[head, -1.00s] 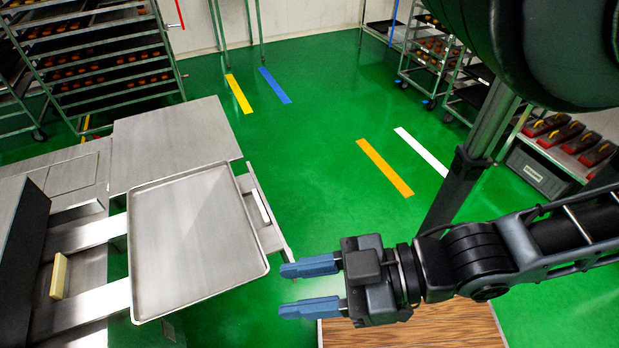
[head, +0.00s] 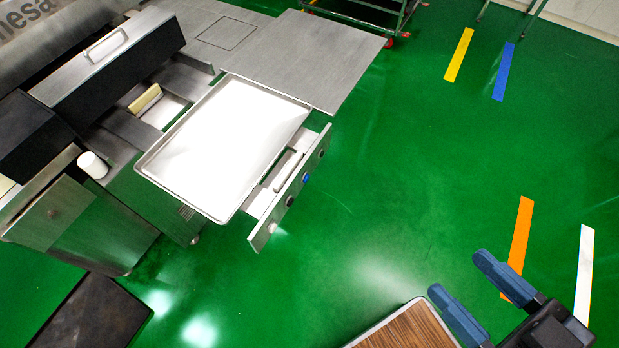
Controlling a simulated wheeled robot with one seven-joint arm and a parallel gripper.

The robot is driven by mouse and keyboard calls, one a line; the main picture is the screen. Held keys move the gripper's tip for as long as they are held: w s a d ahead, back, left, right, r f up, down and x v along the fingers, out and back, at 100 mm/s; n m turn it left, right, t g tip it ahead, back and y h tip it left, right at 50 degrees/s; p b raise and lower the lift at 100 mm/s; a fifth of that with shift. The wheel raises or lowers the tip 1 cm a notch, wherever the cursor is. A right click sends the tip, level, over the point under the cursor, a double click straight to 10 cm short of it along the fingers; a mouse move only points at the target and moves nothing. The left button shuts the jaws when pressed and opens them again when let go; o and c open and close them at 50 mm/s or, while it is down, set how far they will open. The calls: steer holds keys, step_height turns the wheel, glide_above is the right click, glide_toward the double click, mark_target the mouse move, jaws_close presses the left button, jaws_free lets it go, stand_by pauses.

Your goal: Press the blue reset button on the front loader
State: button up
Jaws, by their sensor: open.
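The front loader stands at upper left, with a pale metal tray (head: 225,140) on top. Its narrow front panel (head: 262,236) faces right and carries a row of small round buttons. The blue button (head: 306,178) is near the middle of the row, between two dark ones, with a whitish one at the near end. My gripper (head: 457,272) is at lower right, open and empty, its two blue fingers apart. It is well away from the panel, with green floor showing between them.
A wood-topped surface (head: 408,330) lies at the bottom, left of my gripper. A white cup-like part (head: 93,164) sits on the machine at left. A dark mat or plate (head: 95,318) lies at lower left.

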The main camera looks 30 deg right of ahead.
steer(key=shift+c, duration=0.5)
jaws_close()
stand_by(0.3)
stand_by(1.0)
